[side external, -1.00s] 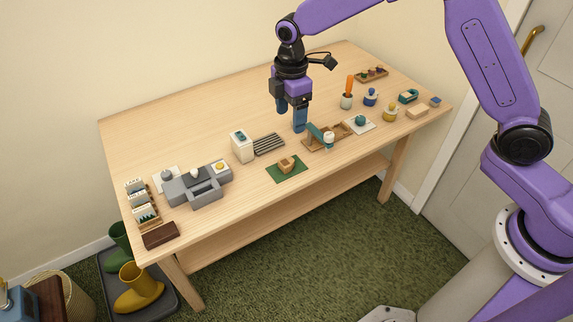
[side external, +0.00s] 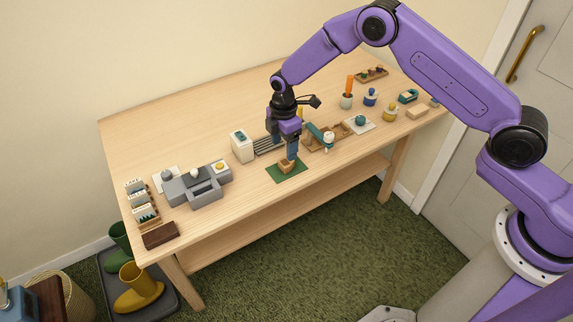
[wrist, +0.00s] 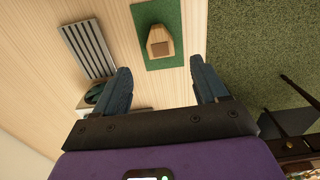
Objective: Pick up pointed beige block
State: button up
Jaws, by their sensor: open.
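The pointed beige block (side external: 286,167) sits on a small green mat (side external: 298,173) near the front edge of the table. In the wrist view the block (wrist: 160,38) lies on the green mat (wrist: 171,12), and a brown square shows on its face. My gripper (side external: 291,158) is over the mat at the block, its fingers partly overlapping the block in the side view. In the wrist view my gripper (wrist: 162,80) is open, with blue fingers apart and nothing between them. The block shows beyond the fingertips, between their lines. I cannot tell the exact height gap.
A dark slatted rack (wrist: 88,48) and a white box (side external: 242,146) stand left of the mat. A wooden tray with a blue-green piece (side external: 313,130) is close on the right. A grey blocky model (side external: 197,185) stands further left. The table's front edge is near.

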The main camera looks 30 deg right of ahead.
aim_at(285, 163)
jog(key=shift+d+f, duration=0.15)
jog(key=shift+f, duration=3.3)
jog(key=c, duration=1.1)
